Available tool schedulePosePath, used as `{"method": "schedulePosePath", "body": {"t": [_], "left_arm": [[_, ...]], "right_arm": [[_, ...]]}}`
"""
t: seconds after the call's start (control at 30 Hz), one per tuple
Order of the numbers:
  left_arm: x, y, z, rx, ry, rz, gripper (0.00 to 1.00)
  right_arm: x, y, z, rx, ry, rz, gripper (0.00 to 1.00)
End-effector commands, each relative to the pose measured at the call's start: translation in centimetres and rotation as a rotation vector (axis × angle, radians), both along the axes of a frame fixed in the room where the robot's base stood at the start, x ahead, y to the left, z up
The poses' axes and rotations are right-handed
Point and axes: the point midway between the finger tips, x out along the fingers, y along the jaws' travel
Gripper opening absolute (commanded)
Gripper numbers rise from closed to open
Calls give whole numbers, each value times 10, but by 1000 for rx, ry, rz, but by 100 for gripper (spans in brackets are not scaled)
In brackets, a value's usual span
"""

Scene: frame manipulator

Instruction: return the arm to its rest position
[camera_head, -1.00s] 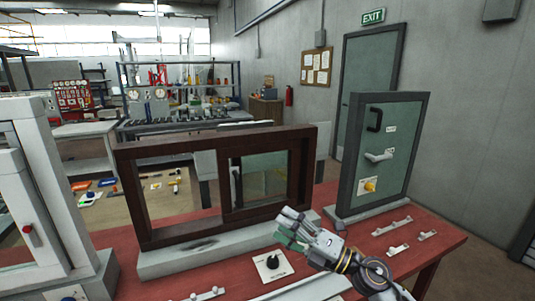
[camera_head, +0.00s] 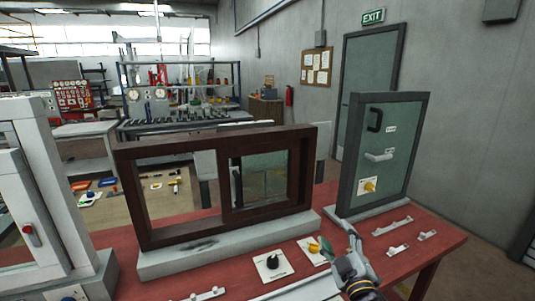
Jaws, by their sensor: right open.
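My right gripper (camera_head: 345,244) is in the lower right of the head view, over the front of the red table (camera_head: 410,262). Its fingers are spread and hold nothing. It is to the right of a yellow knob (camera_head: 321,247) on a white plate. A brown sliding-window frame (camera_head: 215,140) stands on a pale base behind it, and a grey-green door panel (camera_head: 384,150) stands behind it to the right. Most of my right arm is below the picture. My left gripper is not in view.
A black knob on a white plate (camera_head: 272,266) lies in front of the window frame. Small light handles (camera_head: 398,250) lie at the right of the table. A white framed unit (camera_head: 45,205) stands at the left. Bare table shows between these fixtures.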

Motion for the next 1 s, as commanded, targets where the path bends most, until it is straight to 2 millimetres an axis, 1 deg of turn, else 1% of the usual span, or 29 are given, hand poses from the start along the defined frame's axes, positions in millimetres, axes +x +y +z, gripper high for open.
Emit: {"method": "schedulePosePath", "body": {"t": [0.03,0.27,0.47,0.6,0.67,0.8,0.9,1.0], "left_arm": [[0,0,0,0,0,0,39],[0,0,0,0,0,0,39],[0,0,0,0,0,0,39],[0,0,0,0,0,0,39],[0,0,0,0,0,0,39],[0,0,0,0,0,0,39],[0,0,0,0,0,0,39],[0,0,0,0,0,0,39]], "right_arm": [[-4,-6,-12,34,48,-27,64],[-26,-32,-67,174,278,-148,64],[-57,-44,-117,282,492,-237,64],[-85,-48,-151,349,646,-290,64],[-99,-48,-164,375,715,-310,64],[-134,-47,-193,433,875,-353,64],[-161,-44,-210,468,988,-377,64],[-182,-40,-221,493,1074,-392,64]]}}
